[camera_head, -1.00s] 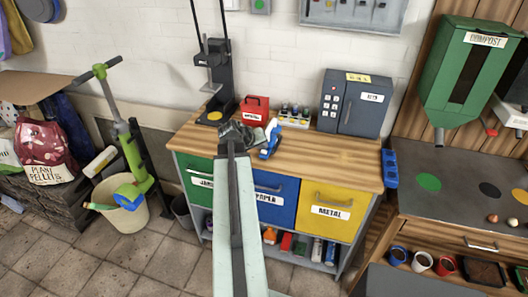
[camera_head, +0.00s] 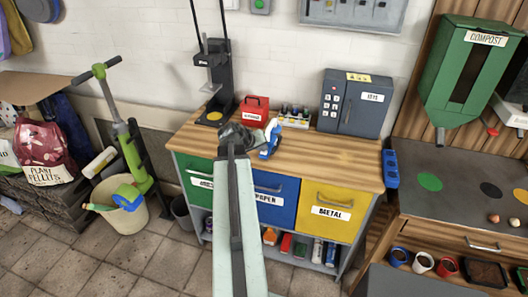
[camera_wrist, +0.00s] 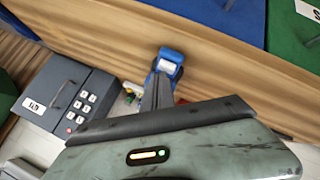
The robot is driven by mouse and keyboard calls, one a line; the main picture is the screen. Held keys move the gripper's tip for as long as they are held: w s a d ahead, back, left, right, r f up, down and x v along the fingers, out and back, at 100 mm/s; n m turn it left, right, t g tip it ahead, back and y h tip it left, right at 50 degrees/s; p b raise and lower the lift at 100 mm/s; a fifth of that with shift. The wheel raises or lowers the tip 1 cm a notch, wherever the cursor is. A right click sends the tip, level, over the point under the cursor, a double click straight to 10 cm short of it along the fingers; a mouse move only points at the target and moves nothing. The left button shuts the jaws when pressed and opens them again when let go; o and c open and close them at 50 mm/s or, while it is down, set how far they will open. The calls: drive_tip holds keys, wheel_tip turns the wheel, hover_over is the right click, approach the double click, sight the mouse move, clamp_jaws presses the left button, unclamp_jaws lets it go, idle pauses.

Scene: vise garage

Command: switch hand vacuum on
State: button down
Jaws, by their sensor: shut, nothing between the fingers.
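The hand vacuum, a small blue and white device (camera_head: 270,141), stands on the wooden workbench (camera_head: 310,158) near its front edge. It also shows in the wrist view as a blue shape with a pale top (camera_wrist: 168,62), just beyond my fingers. My gripper (camera_head: 236,137) is over the bench just left of the vacuum in the head view. In the wrist view my gripper (camera_wrist: 157,92) is shut and empty, pointing toward the vacuum. Whether the fingertips touch it I cannot tell. The vacuum's switch is too small to make out.
A red box (camera_head: 255,110), a rack of small bottles (camera_head: 294,116) and a grey keypad box (camera_head: 351,101) stand behind. A black drill-press-like stand (camera_head: 221,75) is at the left. Green, blue and yellow drawers (camera_head: 332,208) sit below. Bench space right of the vacuum is clear.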

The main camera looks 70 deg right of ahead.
sight(262, 155)
drive_tip(key=shift+r, duration=0.1)
drive_tip(key=shift+r+p, duration=0.9)
drive_tip(key=shift+p, duration=0.1)
wheel_tip(262, 155, up, 6)
drive_tip(key=p, duration=0.6)
